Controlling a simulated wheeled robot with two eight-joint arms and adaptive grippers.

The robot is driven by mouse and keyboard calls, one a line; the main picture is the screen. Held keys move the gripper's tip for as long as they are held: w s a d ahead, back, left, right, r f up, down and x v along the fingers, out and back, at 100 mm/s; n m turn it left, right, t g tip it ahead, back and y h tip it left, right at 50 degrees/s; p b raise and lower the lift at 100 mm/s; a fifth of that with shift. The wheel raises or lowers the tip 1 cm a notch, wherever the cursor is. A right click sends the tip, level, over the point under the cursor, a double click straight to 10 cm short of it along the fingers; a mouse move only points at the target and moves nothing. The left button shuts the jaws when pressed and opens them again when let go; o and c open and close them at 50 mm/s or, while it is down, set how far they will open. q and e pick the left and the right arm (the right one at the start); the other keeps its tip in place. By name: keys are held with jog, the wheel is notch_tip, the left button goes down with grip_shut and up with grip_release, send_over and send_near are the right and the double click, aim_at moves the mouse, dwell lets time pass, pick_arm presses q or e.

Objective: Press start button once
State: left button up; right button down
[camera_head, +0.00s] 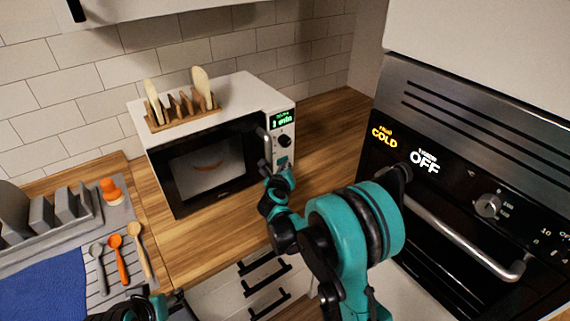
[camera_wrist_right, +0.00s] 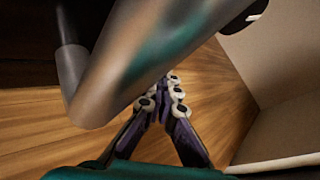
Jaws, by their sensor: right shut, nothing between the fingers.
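The white microwave (camera_head: 262,93) stands on the wooden counter with its dark door shut. Its control panel on the right has a lit green display (camera_head: 283,120) and a dark round knob (camera_head: 284,140). My right gripper (camera_head: 267,168) is shut and empty, close in front of the lower panel beside the door handle (camera_head: 267,146). The start button cannot be made out clearly; my gripper partly covers the lower panel. In the right wrist view the closed fingertips (camera_wrist_right: 172,82) reach behind a large metal bar, and contact cannot be told. My left gripper (camera_head: 150,307) is partly visible at the bottom edge.
A wooden rack (camera_head: 181,117) with wooden utensils sits on the microwave. A black oven (camera_head: 470,190) with a metal handle stands at right. Spoons (camera_head: 118,255) and a blue cloth (camera_head: 45,292) lie at left. Counter right of the microwave (camera_head: 325,135) is clear.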

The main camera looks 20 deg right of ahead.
jog(key=shift+s, duration=0.2)
jog(key=shift+s+d, duration=0.2)
jog(key=shift+s, duration=0.3)
jog(key=shift+s+d, duration=0.2)
jog(key=shift+s, duration=0.3)
jog(key=shift+s+d+b, duration=0.15)
jog(key=shift+s+d, duration=0.15)
jog(key=shift+s, duration=0.5)
jog(key=shift+s+d+b, duration=0.1)
jog(key=shift+s+d, duration=0.15)
jog(key=shift+s, duration=0.55)
jog(key=shift+s+d+b, duration=0.15)
jog(key=shift+s+d, duration=0.15)
jog(key=shift+s, duration=0.5)
